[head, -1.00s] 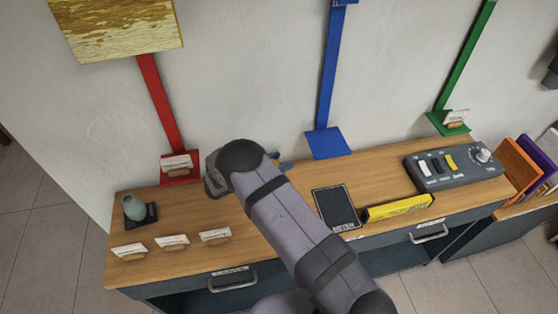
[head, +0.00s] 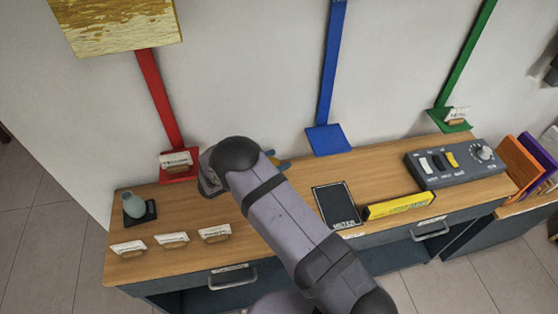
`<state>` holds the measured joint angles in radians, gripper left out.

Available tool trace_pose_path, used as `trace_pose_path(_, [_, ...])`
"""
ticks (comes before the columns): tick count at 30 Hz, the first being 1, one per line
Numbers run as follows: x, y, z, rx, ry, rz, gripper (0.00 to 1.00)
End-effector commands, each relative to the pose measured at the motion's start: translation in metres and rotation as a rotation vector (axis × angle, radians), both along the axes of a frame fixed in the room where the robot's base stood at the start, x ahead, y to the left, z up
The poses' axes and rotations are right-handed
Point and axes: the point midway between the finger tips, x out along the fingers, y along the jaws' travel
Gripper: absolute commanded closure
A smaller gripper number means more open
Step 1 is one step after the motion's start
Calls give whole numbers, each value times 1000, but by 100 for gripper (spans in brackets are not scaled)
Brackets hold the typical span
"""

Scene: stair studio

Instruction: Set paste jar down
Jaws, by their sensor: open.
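A small pale green-blue jar (head: 133,204), the only jar I can see, sits upright at the left end of the wooden counter. It rests on a dark square pad (head: 151,215). My gripper (head: 207,180) is over the counter to the right of the jar, clear of it. My arm hides most of the gripper, and its fingertips cannot be made out. The gripper is open, and I see nothing held in it. A small blue and yellow thing (head: 280,163) shows partly from behind my arm; what it is I cannot tell.
Several label cards, one a front card (head: 172,239), stand near the gripper. A black panel (head: 336,205), yellow box (head: 398,206) and switch console (head: 457,162) are to the right. Red (head: 180,178), blue (head: 328,140) and green (head: 449,122) strip ends line the wall.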

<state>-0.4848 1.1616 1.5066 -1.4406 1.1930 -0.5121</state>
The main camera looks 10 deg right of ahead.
Motion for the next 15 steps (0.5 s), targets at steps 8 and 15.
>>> trace_pose_path(8, [-19,32,14,1,-3,1,52])
trace_pose_path(15, [-27,43,20,0,-1,0,52])
